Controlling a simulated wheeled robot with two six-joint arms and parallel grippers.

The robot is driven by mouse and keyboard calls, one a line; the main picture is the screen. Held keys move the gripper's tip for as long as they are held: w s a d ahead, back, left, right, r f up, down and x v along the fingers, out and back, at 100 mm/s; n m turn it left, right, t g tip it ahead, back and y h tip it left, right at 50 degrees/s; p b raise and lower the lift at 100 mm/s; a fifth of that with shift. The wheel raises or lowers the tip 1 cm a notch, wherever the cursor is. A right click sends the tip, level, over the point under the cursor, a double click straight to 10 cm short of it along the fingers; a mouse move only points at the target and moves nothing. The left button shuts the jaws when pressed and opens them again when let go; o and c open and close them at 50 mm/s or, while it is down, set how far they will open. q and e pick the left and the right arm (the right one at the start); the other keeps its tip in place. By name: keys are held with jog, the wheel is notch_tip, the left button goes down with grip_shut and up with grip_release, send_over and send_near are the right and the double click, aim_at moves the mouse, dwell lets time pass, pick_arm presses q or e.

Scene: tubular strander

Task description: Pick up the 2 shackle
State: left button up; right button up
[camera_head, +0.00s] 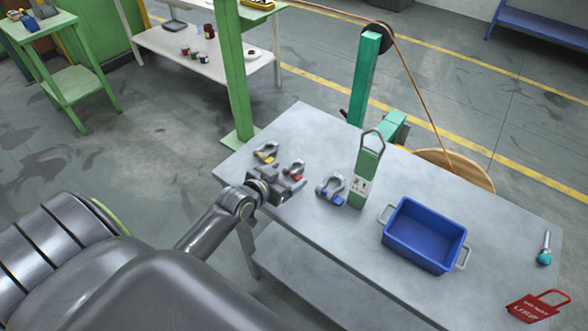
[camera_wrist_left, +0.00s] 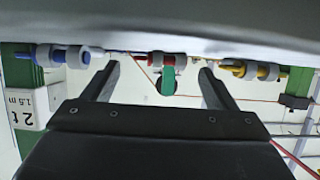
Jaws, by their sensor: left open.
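Three grey shackles stand on the grey table (camera_head: 310,130). One has a yellow pin (camera_head: 266,152), one a red pin (camera_head: 294,169) and one a blue pin (camera_head: 331,188). My left gripper (camera_head: 292,187) is open and empty, low over the table's near edge, close to the red-pin shackle. In the left wrist view, inverted, the red-pin shackle (camera_wrist_left: 165,58) lies ahead between the open fingers (camera_wrist_left: 158,72). The blue-pin shackle (camera_wrist_left: 68,56) is left and the yellow-pin shackle (camera_wrist_left: 250,69) right. No size marking is legible on any shackle. My right gripper is out of view.
A green sling (camera_head: 369,165) with a "2 t 1.5 m" label stands right of the blue-pin shackle. A blue bin (camera_head: 425,235), a teal-handled tool (camera_head: 545,250) and a red tag (camera_head: 537,307) are farther right. A green post (camera_head: 232,75) rises behind the table's left end.

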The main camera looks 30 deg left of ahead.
pick_arm(q)
jog(key=shift+x, duration=1.25)
jog(key=c, duration=1.2)
